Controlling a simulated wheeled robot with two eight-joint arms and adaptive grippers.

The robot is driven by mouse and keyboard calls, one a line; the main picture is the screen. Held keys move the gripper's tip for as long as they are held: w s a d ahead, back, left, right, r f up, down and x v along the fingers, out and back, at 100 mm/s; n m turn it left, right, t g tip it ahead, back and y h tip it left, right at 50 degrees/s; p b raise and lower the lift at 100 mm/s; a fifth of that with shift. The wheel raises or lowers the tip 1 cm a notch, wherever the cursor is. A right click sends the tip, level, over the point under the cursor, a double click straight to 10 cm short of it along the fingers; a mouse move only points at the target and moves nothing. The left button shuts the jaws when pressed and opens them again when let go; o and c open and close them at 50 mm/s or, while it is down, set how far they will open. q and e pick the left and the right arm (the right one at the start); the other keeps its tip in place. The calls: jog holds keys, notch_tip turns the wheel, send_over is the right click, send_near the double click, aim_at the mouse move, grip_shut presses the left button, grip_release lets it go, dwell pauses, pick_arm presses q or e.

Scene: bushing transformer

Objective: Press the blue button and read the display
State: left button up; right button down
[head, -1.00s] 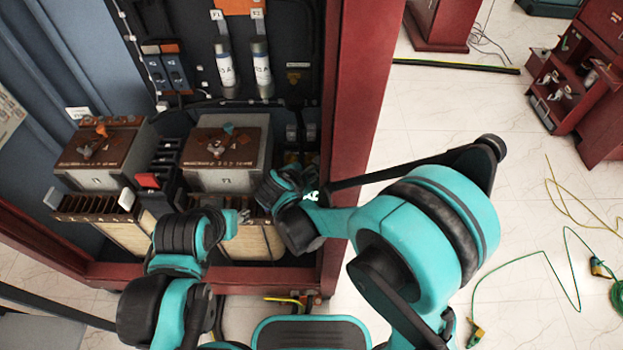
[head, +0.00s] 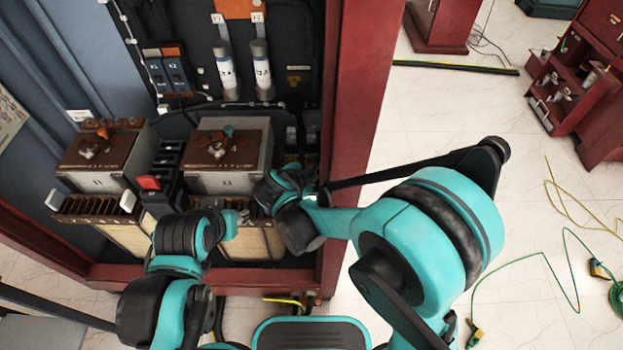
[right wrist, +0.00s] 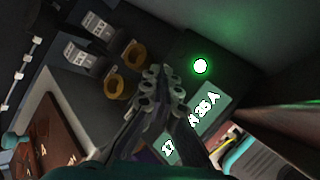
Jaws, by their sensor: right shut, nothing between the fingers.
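In the right wrist view a teal display panel (right wrist: 208,106) shows white characters that look like "35 A", with "17" lower left; my fingers cover its middle. A round light (right wrist: 200,66) glows green just above the panel. My right gripper (right wrist: 157,74) is shut and empty, its fingertips in front of the dark panel left of the light. I cannot make out a blue button in either view. In the head view my right gripper (head: 272,192) is small and dark at the open cabinet.
The red-framed cabinet (head: 357,130) holds two brown-topped transformer blocks (head: 246,147) (head: 122,148), two white fuse tubes and blue switches (head: 178,72). The wrist view shows two brass rings (right wrist: 116,87). Cables lie on the tiled floor at right.

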jog(key=shift+r, duration=0.1)
notch_tip(320, 180, up, 5)
jog(key=p, duration=0.4)
jog(key=shift+r, duration=0.1)
dwell(0.4)
dwell(0.6)
